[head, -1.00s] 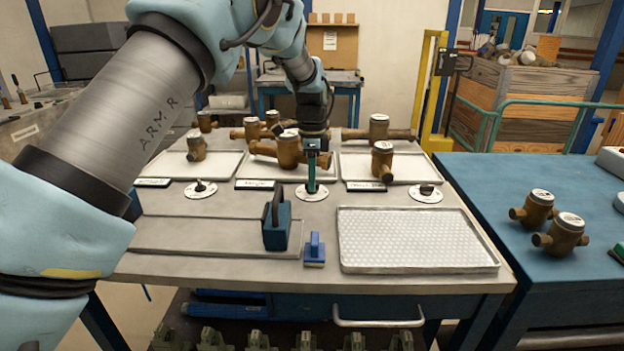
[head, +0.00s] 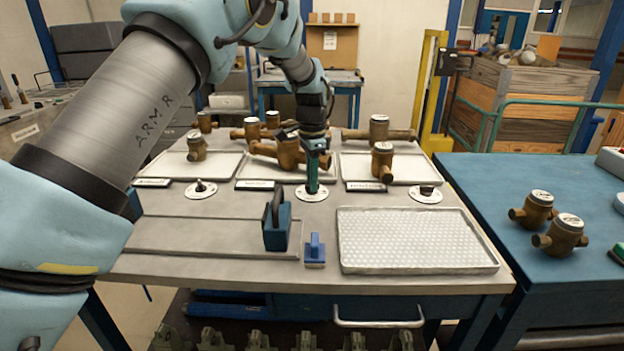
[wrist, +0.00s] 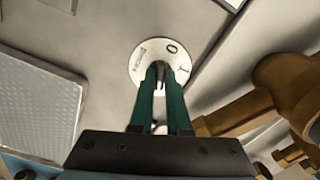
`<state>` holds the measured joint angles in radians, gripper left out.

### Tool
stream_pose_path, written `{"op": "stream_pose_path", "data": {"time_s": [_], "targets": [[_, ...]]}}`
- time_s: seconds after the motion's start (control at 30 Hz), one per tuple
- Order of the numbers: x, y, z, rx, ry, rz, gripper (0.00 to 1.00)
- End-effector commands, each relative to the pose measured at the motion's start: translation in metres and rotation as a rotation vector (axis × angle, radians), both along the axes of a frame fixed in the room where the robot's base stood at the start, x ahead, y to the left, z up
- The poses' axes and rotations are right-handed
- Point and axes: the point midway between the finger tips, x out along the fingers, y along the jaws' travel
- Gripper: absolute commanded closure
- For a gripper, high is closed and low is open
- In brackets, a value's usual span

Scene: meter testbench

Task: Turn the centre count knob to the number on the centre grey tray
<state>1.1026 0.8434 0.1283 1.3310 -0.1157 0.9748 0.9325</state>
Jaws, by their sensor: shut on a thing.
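The centre count dial (head: 300,195) is a white disc on the bench, in front of the centre grey tray (head: 256,172). My gripper (head: 313,188) points down over it, shut on its knob, which is mostly hidden between the green fingers. In the wrist view the fingers (wrist: 163,76) stand at the middle of the dial (wrist: 141,61). A 0 and what looks like a 1 show on its rim; the knob's pointer is hidden. Brass meters (head: 288,154) are on the centre tray, partly behind my gripper, so their count is unclear.
Left (head: 200,190) and right (head: 426,193) count dials flank the centre one. Two meters stand on the blue table (head: 480,190) at right.

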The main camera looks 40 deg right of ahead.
Motion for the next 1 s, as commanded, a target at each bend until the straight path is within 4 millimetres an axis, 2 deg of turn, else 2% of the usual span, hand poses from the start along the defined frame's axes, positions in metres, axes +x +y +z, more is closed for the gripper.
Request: {"op": "stream_pose_path", "data": {"time_s": [1.0], "targets": [[-0.0001, -0.0007, 0.0011, -0.002, -0.001, 0.966, 1.00]]}}
